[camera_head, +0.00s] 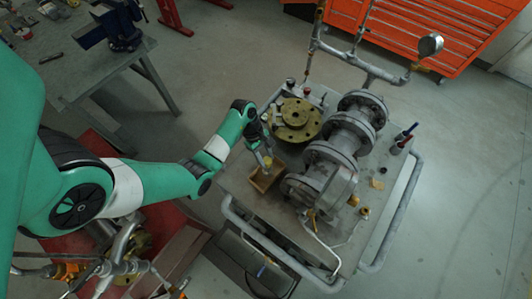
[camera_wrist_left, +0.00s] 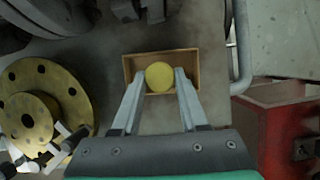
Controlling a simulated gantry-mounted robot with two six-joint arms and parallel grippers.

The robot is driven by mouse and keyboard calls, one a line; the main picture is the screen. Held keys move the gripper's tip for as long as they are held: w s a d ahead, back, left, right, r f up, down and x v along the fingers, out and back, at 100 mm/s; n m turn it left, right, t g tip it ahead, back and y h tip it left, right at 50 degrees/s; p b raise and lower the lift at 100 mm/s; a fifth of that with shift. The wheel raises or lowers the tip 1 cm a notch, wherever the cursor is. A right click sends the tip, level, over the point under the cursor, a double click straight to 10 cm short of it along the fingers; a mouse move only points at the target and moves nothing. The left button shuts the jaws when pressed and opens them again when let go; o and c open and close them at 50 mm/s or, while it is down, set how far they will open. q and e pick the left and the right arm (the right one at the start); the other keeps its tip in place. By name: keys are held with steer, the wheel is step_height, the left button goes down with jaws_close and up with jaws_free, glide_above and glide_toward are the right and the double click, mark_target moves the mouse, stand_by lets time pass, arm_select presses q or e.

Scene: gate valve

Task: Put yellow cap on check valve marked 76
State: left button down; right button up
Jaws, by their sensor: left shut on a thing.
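My left gripper (camera_head: 266,158) reaches over the cart and is shut on the yellow cap (camera_wrist_left: 159,76). In the left wrist view the round cap sits between the two fingertips, over a small open wooden box (camera_wrist_left: 187,56). The box (camera_head: 261,183) also shows in the head view, just below the gripper. I cannot tell whether the cap is clear of the box floor. A large grey flanged valve assembly (camera_head: 329,153) stands to the right of the gripper. No number 76 is readable, so I cannot tell which part is the check valve. My right gripper is not in view.
A brass flange (camera_head: 297,118) lies behind the gripper on the cart (camera_head: 240,187). Pipe rails edge the cart. A workbench (camera_head: 80,65) and orange drawers (camera_head: 450,30) stand behind.

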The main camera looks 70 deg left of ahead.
arm_select(q)
steer(key=shift+f, duration=0.9)
stand_by(1.1)
jaws_free()
stand_by(0.6)
steer(key=shift+r, duration=0.1)
step_height(320, 180, up, 8)
steer(key=p, duration=0.8)
steer(key=shift+p, duration=0.3)
stand_by(0.3)
